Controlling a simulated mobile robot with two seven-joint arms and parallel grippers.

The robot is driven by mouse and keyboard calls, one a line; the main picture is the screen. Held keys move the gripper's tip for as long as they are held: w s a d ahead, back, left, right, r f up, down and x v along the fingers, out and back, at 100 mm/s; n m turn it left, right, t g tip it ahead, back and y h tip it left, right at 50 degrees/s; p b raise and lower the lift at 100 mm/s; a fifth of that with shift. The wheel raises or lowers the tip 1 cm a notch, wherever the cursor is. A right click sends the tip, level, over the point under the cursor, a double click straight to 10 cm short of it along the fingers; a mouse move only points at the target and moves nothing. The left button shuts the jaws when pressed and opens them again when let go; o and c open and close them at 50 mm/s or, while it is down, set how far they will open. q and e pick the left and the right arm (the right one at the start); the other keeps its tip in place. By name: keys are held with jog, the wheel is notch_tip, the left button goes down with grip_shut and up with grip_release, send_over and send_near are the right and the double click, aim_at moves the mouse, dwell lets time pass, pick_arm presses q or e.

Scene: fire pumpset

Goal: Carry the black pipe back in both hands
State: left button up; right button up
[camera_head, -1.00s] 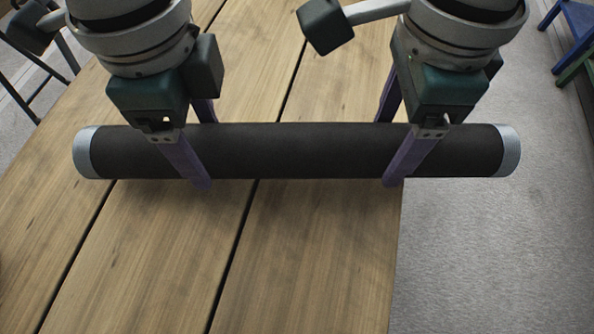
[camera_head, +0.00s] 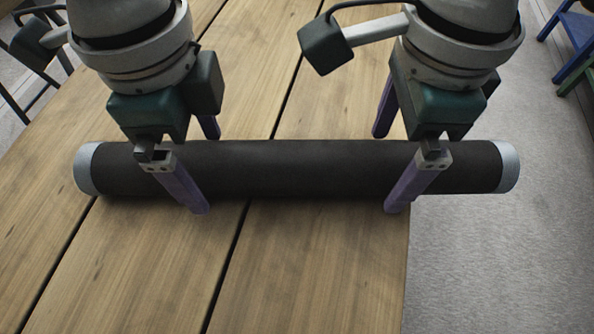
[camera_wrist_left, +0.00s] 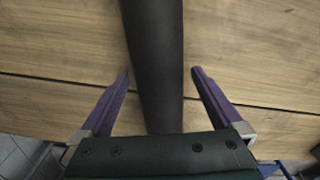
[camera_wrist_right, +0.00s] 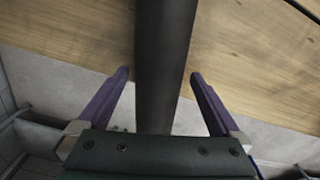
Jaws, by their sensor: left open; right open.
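The black pipe (camera_head: 290,168) with pale grey end caps lies level across the wooden table (camera_head: 300,270) in the head view. Its right end reaches past the table's right edge over the floor. My left gripper (camera_head: 205,168) is open, with purple fingers on either side of the pipe's left part. My right gripper (camera_head: 388,165) is open the same way around its right part. The left wrist view shows the pipe (camera_wrist_left: 157,60) between the open fingers with gaps on both sides. The right wrist view shows the pipe (camera_wrist_right: 162,60) likewise between open fingers.
A blue stool-like piece (camera_head: 572,35) stands on the floor at the far right. A dark-framed chair or stand (camera_head: 35,60) is at the upper left. The table in front of the pipe is clear. Grey floor (camera_head: 490,265) lies right of the table edge.

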jog(key=shift+r, duration=0.3)
pick_arm(q)
notch_tip(320, 180, up, 12)
pick_arm(e)
notch_tip(320, 180, up, 12)
jog(key=shift+f, duration=0.25)
pick_arm(q)
jog(key=shift+s, duration=0.1)
pick_arm(e)
jog(key=shift+s, duration=0.1)
